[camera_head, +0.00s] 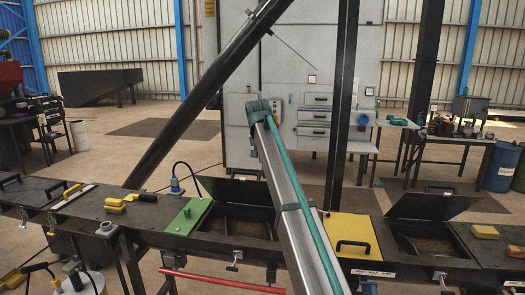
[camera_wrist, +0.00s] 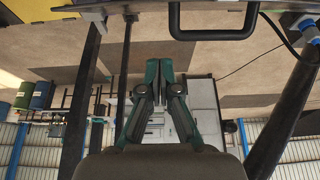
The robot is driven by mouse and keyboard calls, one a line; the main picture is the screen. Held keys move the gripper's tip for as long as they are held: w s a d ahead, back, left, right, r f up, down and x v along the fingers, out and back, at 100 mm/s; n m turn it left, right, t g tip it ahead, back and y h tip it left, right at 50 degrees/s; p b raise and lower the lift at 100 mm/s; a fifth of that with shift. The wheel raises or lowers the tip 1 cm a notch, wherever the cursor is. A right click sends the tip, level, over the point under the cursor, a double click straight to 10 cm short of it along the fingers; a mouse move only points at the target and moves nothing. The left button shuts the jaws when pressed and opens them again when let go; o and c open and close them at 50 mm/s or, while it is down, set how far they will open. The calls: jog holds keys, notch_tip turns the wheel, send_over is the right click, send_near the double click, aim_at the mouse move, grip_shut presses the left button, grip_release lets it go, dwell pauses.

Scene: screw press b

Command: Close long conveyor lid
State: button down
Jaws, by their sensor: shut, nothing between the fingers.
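The head view shows a dark conveyor with two raised dark lids, one left of centre (camera_head: 235,191) and one at right (camera_head: 422,205). Both lean back over open compartments; I cannot tell which is the long lid. In the wrist view, a black U-shaped handle (camera_wrist: 213,33) hangs from a flat grey edge at the top of the upside-down picture. My gripper (camera_wrist: 159,66) is shut and empty, left of the handle in that view and apart from it in the picture. I do not make out the gripper in the head view.
A green panel (camera_head: 187,217) and a yellow panel with black handle (camera_head: 346,233) flank the left opening. A blue device (camera_head: 177,187) stands behind the conveyor's back edge. A red bar (camera_head: 222,281) runs along the front. Dark posts rise behind.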

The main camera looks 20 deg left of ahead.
aim_at(263, 182)
jog(key=x, duration=0.2)
jog(key=p+x, duration=0.1)
jog(key=x, duration=0.1)
jog(key=shift+s+f, duration=0.1)
jog(key=shift+f, duration=0.3)
jog(key=shift+s+d+f+p, duration=0.15)
jog(key=shift+s+f+p, duration=0.45)
jog(key=shift+s, duration=0.4)
jog(key=shift+s+f, duration=0.35)
jog(key=shift+f, duration=0.2)
